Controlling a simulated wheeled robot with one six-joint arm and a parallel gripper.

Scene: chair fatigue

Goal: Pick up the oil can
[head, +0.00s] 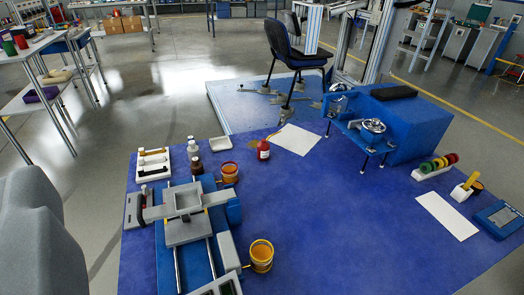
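A small red can with a pale label and a thin spout, which looks like the oil can (263,151), stands upright on the blue mat (330,215) near its back edge. It is beside a white sheet (296,139) and unobstructed from this view. My gripper's fingers are not in view, so nothing shows whether they are open or shut.
A blue-and-grey machine (186,230) stands left of the can, with brown bottles (196,165) and orange-filled cups (261,256) nearby. A blue block (412,125), tape rolls (436,165) and a white sheet (446,215) are right. The middle mat is clear.

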